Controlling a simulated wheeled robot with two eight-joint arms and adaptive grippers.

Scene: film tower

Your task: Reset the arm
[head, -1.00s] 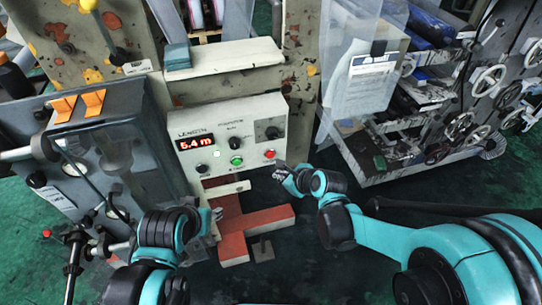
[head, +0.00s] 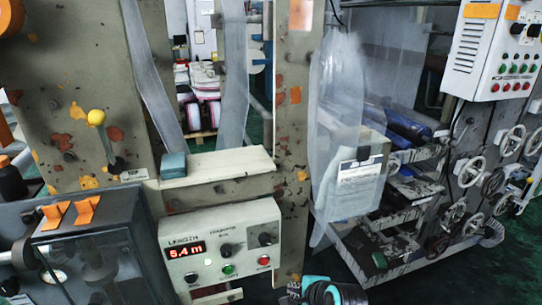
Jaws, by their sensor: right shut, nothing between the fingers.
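My right gripper (head: 293,287) shows at the bottom edge, shut and empty, with its teal and black wrist beside it. It is below and to the right of the white control box (head: 225,235), apparently apart from it. The box carries a red display (head: 188,250) reading 5.4 m, dark knobs, a green button (head: 228,269) and a red button (head: 264,261). Most of my right arm is cut off by the frame. My left gripper is out of view.
A shelf (head: 228,162) juts above the control box. A clear plastic sheet (head: 335,120) hangs right of the post. A machine with several handwheels (head: 475,168) stands at right. Green floor is free at lower right.

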